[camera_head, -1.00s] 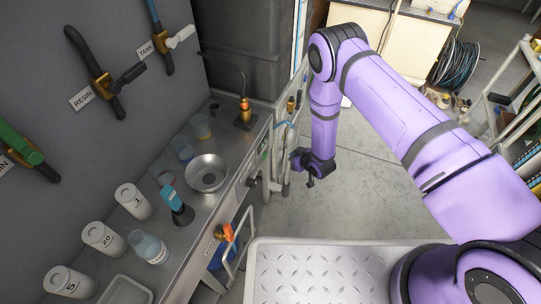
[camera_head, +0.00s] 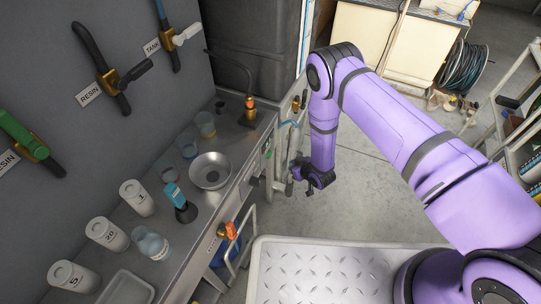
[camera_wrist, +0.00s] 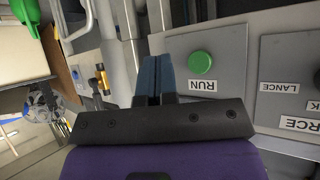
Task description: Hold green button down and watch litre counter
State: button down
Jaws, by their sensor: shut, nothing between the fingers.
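A round green button (camera_wrist: 201,62) sits on a grey plate in the wrist view, beside a label (camera_wrist: 202,85) reading RUN, upside down. My gripper (camera_wrist: 152,62) has its blue fingers together and empty. In that view the fingertips lie just left of the button's plate, apart from the button; the depth between them is unclear. In the head view my gripper (camera_head: 313,184) hangs beside the front of the steel bench (camera_head: 226,203). I cannot make out a litre counter in either view.
Pipes and a brass valve (camera_wrist: 102,77) are near the fingers. The bench holds a steel bowl (camera_head: 211,171) and several containers. Open floor (camera_head: 350,205) lies right of my gripper.

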aim_at(270, 155)
jog(key=w+a, duration=0.2)
jog(key=a, duration=0.4)
jog(key=shift+w, duration=0.15)
jog(key=shift+a, duration=0.25)
dwell(1.8)
jog(key=shift+w+a, duration=0.15)
jog(key=shift+a, duration=0.1)
jog(key=shift+w+a, duration=0.2)
jog(key=shift+a, duration=0.35)
dwell(1.8)
jog(key=shift+d, duration=0.15)
dwell(2.0)
jog(key=shift+s+d, duration=0.35)
jog(key=shift+d, duration=0.45)
